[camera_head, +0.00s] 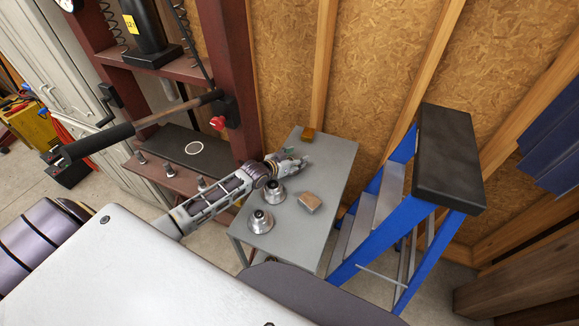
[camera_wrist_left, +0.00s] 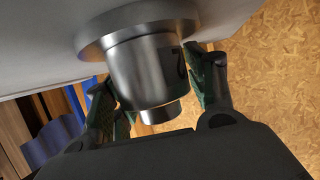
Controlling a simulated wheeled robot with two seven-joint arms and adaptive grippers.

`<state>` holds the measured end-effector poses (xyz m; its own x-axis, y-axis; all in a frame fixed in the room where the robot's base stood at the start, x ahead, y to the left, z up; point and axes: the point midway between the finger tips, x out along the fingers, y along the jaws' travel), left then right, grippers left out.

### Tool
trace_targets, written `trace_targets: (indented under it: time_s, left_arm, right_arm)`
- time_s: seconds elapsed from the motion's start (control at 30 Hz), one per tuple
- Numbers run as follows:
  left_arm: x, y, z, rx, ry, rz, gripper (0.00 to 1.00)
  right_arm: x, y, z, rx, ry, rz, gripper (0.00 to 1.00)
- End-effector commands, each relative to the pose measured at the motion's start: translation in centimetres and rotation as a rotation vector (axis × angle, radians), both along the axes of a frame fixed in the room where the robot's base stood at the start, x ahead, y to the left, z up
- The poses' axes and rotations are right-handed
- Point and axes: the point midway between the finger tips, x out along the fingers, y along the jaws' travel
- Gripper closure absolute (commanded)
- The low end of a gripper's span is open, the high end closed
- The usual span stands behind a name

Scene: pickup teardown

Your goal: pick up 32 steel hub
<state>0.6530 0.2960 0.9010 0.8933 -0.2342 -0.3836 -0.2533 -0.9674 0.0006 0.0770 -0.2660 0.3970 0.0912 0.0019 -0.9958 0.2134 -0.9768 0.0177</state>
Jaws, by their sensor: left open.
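Two steel hubs stand flange-down on a small grey table in the head view, a rear one (camera_head: 274,192) and a front one (camera_head: 260,222). My left gripper (camera_head: 291,163) is over the table's far part, beyond the rear hub. In the left wrist view one steel hub (camera_wrist_left: 148,68) fills the middle, its wide flange against the grey surface. The left gripper's green-padded fingers (camera_wrist_left: 155,98) are open on either side of it. A dark mark shows on its side, but I cannot read it. I cannot tell which hub this is. My right gripper is out of view.
A blue stepladder (camera_head: 385,215) stands close on the right. A dark red press frame (camera_head: 228,90) rises at the left.

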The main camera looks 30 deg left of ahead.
Motion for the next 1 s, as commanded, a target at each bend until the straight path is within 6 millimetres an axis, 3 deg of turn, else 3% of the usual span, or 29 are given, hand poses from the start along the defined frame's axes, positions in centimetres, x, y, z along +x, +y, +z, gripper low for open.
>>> trace_targets:
  time_s: [0.47, 0.87, 1.0]
  left_arm:
    - [0.03, 0.00, 0.01, 0.000, -0.001, 0.000, 0.46]
    - [0.02, 0.02, 0.01, 0.001, -0.001, 0.000, 0.97]
    - [0.02, 0.02, 0.01, 0.001, -0.001, 0.000, 1.00]
  right_arm:
    - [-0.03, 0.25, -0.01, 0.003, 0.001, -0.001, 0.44]
    - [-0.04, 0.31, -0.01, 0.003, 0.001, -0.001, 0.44]
    - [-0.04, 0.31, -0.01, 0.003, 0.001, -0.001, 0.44]
